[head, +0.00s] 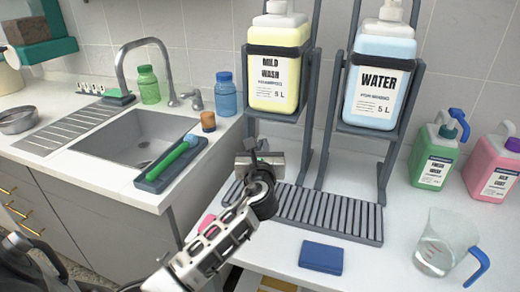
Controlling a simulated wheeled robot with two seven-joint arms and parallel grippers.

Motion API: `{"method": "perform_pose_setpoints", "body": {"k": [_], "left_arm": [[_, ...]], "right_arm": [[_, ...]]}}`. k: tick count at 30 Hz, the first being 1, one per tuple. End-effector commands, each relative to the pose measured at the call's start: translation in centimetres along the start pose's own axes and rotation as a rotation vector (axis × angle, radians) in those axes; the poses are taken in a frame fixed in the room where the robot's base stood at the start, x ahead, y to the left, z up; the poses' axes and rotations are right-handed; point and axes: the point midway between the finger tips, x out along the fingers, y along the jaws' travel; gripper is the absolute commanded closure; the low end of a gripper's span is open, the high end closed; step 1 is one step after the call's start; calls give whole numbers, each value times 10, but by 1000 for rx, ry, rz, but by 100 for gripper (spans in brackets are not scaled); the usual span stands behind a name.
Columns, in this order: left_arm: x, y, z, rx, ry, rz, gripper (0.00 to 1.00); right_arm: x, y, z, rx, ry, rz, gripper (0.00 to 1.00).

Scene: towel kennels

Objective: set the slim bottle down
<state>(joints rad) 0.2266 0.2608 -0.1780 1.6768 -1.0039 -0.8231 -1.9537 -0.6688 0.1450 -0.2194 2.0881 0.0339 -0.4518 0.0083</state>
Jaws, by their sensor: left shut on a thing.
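My left gripper (262,163) is shut in front of the left bottle stand, over the near-left end of its slatted base. What it holds is almost wholly hidden by the gripper itself; only small dark and grey parts show there, so the slim bottle's shape and tilt cannot be made out. I cannot tell whether the held thing touches the counter. My right gripper is not in view.
The slatted base (330,214) carries stands with a Mild Wash jug (276,75) and a Water jug (380,78). A blue block (321,258), a measuring jug (440,250), and green (434,160) and pink (493,170) jugs stand right. The sink (140,140) lies left.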

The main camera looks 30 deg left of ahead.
Motion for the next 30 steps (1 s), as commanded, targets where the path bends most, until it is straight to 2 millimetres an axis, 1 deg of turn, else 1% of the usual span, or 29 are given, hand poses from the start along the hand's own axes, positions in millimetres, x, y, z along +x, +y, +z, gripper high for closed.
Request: {"method": "perform_pose_setpoints", "body": {"k": [4,11,12,13,14,21,24,26,29,30], "left_arm": [[0,0,0,-1,-1,0,100],[0,0,-4,-1,0,0,100],[0,0,-3,-2,0,0,76],[0,0,-3,-1,0,0,68],[0,0,-3,-1,0,0,65],[0,0,-3,-1,0,0,65],[0,0,2,-1,-1,0,65],[-8,0,0,0,1,-2,65],[-24,0,-1,-1,2,-2,65],[-33,0,-1,-2,2,-3,65]], "right_arm": [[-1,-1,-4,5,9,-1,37],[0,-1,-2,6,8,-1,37],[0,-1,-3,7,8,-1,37],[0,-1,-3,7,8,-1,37],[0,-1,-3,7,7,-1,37],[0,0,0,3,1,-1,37],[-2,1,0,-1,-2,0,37],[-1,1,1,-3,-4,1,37],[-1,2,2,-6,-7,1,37],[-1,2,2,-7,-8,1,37]]}}
